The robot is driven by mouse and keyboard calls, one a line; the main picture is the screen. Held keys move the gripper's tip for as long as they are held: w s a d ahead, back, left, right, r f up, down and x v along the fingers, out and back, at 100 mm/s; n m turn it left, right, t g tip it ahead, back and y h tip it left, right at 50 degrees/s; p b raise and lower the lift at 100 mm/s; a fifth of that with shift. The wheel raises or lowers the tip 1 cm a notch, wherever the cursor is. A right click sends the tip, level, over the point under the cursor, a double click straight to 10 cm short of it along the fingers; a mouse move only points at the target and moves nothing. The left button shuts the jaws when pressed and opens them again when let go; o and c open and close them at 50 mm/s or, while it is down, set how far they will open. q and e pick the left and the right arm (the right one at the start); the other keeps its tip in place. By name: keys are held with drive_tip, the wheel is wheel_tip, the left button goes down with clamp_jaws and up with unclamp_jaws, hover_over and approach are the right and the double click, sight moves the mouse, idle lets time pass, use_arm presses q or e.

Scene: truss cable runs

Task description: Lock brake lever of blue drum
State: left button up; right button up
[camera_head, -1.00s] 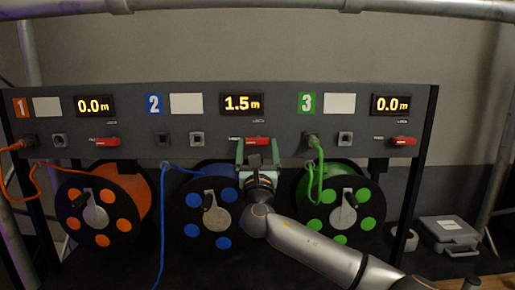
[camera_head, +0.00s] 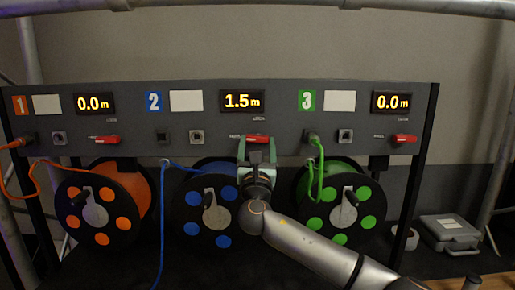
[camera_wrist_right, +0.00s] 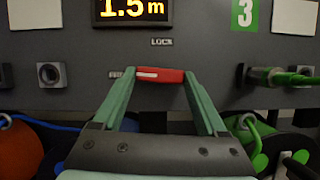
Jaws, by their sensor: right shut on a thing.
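The blue drum (camera_head: 190,215) hangs under the panel's section 2, its display reading 1.5 m. Its red brake lever (camera_head: 256,138) lies about level on the panel below that display. In the right wrist view the lever (camera_wrist_right: 160,76) sits between my right gripper's green fingertips, with a LOCK label above it and a partly hidden label at its left. My right gripper (camera_head: 257,147) is shut on the lever, one finger at each end. My left gripper is not in view.
The orange drum (camera_head: 128,190) and green drum (camera_head: 335,180) hang on either side, with their red levers level. A blue cable (camera_head: 163,230) hangs from the panel's lower edge. A green cable (camera_head: 320,175) loops down right of my gripper. A grey case (camera_head: 449,233) stands at the right.

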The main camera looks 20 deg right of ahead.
drive_tip(key=m+b, duration=0.1)
drive_tip(key=m+g+h, duration=0.1)
drive_tip(key=m, duration=0.1)
drive_tip(key=shift+a+f+h+b, duration=0.15)
drive_tip(key=shift+h+b, duration=0.15)
drive_tip(key=shift+b, duration=0.1)
drive_tip(key=m, duration=0.2)
drive_tip(key=m+g+h+b, duration=0.1)
drive_tip(key=m, duration=0.1)
drive_tip(key=shift+a+h, duration=0.1)
drive_tip(key=shift+h, duration=0.2)
drive_tip(key=m, duration=0.2)
drive_tip(key=m+g+h+b, duration=0.1)
drive_tip(key=m, duration=0.1)
drive_tip(key=shift+r, duration=0.35)
drive_tip(key=shift+r+m+g, duration=0.1)
drive_tip(key=shift+m+g, duration=0.6)
drive_tip(key=shift+m, duration=0.3)
drive_tip(key=m, duration=0.1)
drive_tip(key=m+g, duration=0.1)
drive_tip(key=m+p, duration=0.1)
drive_tip(key=m, duration=0.1)
drive_tip(key=shift+r+g, duration=0.25)
drive_tip(key=shift+g, duration=0.05)
drive_tip(key=shift+r+m+g+p, duration=0.1)
drive_tip(key=shift+m+g+p, duration=0.6)
drive_tip(key=shift+m, duration=1.3)
drive_tip(key=o, duration=1.3)
